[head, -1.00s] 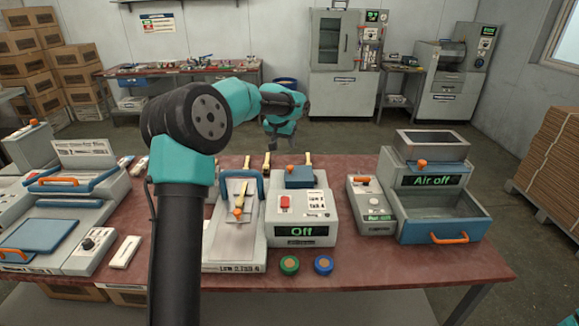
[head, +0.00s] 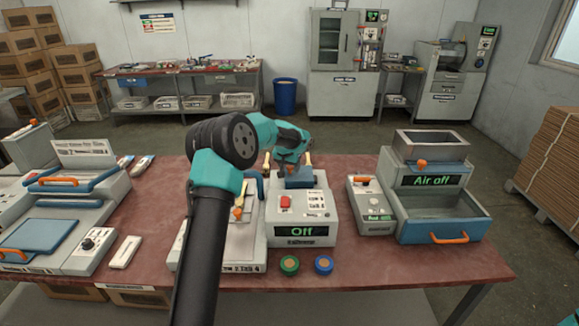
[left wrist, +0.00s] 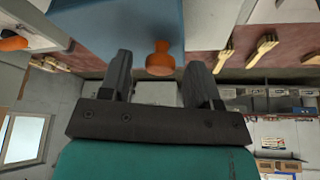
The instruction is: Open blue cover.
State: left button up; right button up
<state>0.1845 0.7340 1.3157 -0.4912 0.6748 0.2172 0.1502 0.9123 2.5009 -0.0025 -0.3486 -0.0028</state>
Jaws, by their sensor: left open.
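The blue cover (head: 300,182) sits on top of the grey machine with the red button and the green "Off" display (head: 301,231). It looks closed. In the left wrist view the blue cover (left wrist: 135,22) fills the upper middle, and its orange knob (left wrist: 160,60) stands out between the fingers. My left gripper (head: 292,163) is over the cover in the head view. Its fingers (left wrist: 161,72) are open on either side of the knob, with gaps showing. My left arm and hand partly hide the cover. My right gripper is out of view.
A small control box (head: 372,208) and the "Air off" machine (head: 432,180) stand to the right.

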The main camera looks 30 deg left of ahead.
pick_arm(q)
jog(key=shift+f, duration=0.1)
jog(key=shift+c, duration=0.4)
grip_shut()
